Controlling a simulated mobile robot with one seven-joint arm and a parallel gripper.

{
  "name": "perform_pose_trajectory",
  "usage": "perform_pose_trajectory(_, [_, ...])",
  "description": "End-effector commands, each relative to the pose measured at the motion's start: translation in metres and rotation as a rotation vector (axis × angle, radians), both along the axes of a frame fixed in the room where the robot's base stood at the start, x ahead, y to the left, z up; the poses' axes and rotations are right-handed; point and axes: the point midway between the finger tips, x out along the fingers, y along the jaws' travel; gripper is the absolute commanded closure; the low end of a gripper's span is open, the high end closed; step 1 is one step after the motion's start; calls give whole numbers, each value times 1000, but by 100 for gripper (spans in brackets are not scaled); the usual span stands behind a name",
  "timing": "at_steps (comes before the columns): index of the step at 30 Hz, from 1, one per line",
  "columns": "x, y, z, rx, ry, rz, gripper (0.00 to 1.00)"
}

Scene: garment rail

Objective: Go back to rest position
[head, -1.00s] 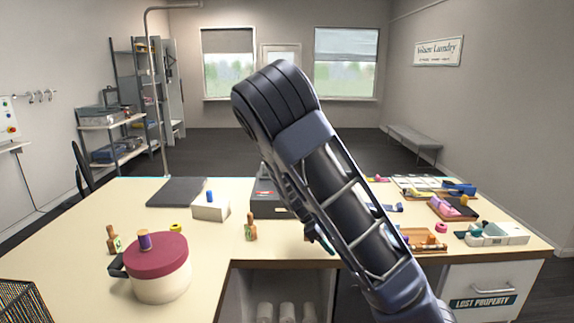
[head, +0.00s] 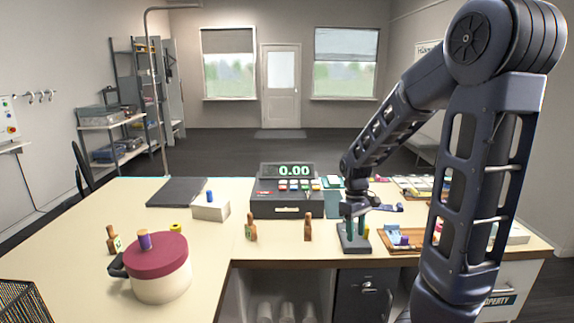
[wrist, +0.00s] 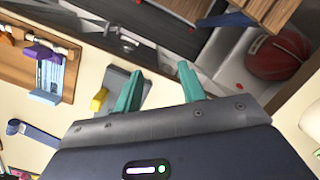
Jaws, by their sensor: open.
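My gripper (head: 356,232) hangs at the front edge of the counter, right of the cash register, with its teal fingers pointing down. In the wrist view the two teal fingers (wrist: 160,86) stand apart with nothing between them. A small grey pad (head: 354,248) lies on the counter edge right at the fingers; whether they touch it I cannot tell. My arm rises on the right side of the head view and bends down to the gripper, hiding part of the counter's right end.
The cash register (head: 287,205) and two small brown bottles (head: 308,228) stand left of the gripper. A wooden tray (wrist: 22,62) with a purple item lies beside it. A red ball (wrist: 278,58) sits below the counter edge. A red-lidded pot (head: 158,262) stands at left.

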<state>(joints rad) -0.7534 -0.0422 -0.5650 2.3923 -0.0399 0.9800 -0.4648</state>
Motion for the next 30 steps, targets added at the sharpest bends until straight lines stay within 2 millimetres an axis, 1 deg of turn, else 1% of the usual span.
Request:
perform_pose_trajectory(1, [-4,-5,9,21,-23,-31,60])
perform_pose_trajectory(8, [-21,-23,46,85,-123,-168,60])
perform_pose_trajectory(15, [-46,-39,84,127,-240,-310,60])
perform_pose_trajectory(24, [-83,-56,125,143,-403,-490,60])
perform_pose_trajectory(30, [-108,-61,145,132,-510,-601,60])
